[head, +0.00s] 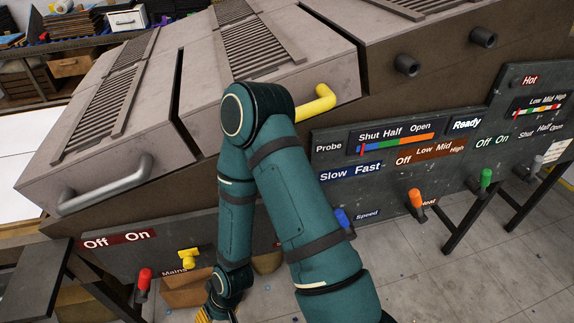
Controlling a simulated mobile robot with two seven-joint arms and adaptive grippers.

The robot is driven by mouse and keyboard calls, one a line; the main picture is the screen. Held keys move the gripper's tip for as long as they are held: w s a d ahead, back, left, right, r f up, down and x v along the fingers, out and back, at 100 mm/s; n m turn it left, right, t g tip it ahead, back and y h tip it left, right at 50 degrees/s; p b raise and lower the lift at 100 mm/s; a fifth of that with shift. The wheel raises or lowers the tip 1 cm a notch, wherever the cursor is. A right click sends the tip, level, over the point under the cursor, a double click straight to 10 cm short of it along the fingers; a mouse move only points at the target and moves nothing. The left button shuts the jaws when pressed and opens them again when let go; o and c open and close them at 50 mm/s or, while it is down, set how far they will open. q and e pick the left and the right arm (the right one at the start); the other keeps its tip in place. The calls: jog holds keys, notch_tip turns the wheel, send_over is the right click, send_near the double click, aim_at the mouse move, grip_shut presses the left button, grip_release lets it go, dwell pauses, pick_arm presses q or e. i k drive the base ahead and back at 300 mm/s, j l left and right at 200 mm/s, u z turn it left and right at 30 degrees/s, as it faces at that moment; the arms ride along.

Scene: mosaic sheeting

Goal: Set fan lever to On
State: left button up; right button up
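One teal arm of mine, apparently the right, rises from the bottom middle and bends down to the lower left. Only a yellow-striped bit of its gripper (214,314) shows at the bottom edge, far left of the green lever. Its fingers are cut off. My other gripper is out of view.
An orange lever (416,204), a blue lever (343,220) partly behind my arm, and a grey lever (532,166) flank the green one. A red lever (144,283) and yellow mains handle (189,258) are lower left. A yellow bar handle (316,104) juts out above.

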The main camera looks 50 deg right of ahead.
aim_at(486, 177)
jog(key=z, duration=3)
